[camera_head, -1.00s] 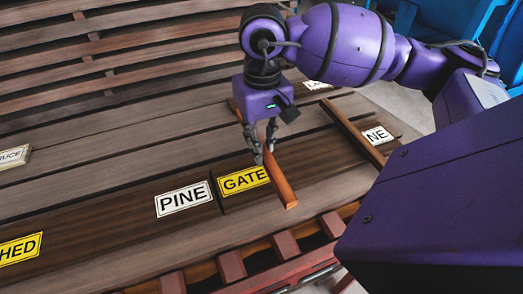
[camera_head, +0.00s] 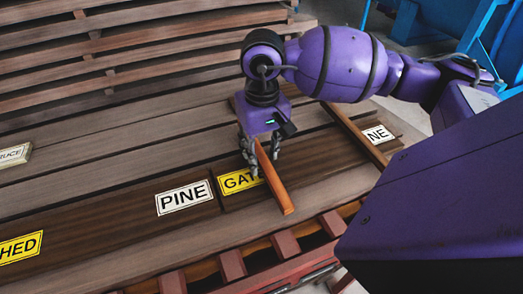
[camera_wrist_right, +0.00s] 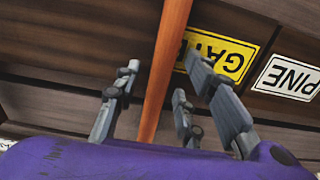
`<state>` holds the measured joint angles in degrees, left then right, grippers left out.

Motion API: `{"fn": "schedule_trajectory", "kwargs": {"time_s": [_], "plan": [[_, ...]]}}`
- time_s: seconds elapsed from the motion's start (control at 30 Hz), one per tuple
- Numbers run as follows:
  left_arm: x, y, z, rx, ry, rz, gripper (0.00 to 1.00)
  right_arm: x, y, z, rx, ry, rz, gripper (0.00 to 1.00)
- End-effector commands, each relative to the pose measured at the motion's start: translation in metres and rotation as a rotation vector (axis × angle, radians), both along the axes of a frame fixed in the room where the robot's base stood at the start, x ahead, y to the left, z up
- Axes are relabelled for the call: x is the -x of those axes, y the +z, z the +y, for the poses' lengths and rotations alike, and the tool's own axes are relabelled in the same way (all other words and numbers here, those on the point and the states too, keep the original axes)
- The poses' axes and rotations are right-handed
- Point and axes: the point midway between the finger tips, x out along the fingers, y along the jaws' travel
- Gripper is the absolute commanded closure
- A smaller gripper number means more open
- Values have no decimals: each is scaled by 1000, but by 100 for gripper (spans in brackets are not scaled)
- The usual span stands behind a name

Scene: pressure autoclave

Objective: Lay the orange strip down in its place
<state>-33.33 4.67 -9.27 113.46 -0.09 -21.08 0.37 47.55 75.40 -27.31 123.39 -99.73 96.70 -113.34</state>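The orange strip (camera_head: 275,183) is long and thin and runs slantwise across the dark slats, over the right end of the yellow GATE label (camera_head: 235,182). It appears to lie on the boards; any small gap beneath is hard to tell. My right gripper (camera_head: 262,168) is low over the strip, its fingers on both sides of it. In the right wrist view the strip (camera_wrist_right: 162,75) passes between the spread fingers, with visible gaps beside it. My left gripper is not in view.
A white PINE label (camera_head: 185,198) lies left of GATE. A yellow label (camera_head: 20,248) is at lower left. Blue structures (camera_head: 425,25) stand at upper right.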

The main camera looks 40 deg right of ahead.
Motion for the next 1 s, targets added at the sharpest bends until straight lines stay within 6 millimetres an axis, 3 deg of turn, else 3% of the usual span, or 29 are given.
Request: {"fn": "schedule_trajectory", "kwargs": {"time_s": [0.23,0.37,0.8,1.0], "plan": [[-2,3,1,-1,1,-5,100,0,2,0,-1,0,-1,63],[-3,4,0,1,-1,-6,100,-2,13,0,1,0,-5,63],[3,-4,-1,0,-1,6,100,-1,101,0,0,0,-3,63],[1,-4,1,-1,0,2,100,0,121,-1,0,0,0,63]]}}
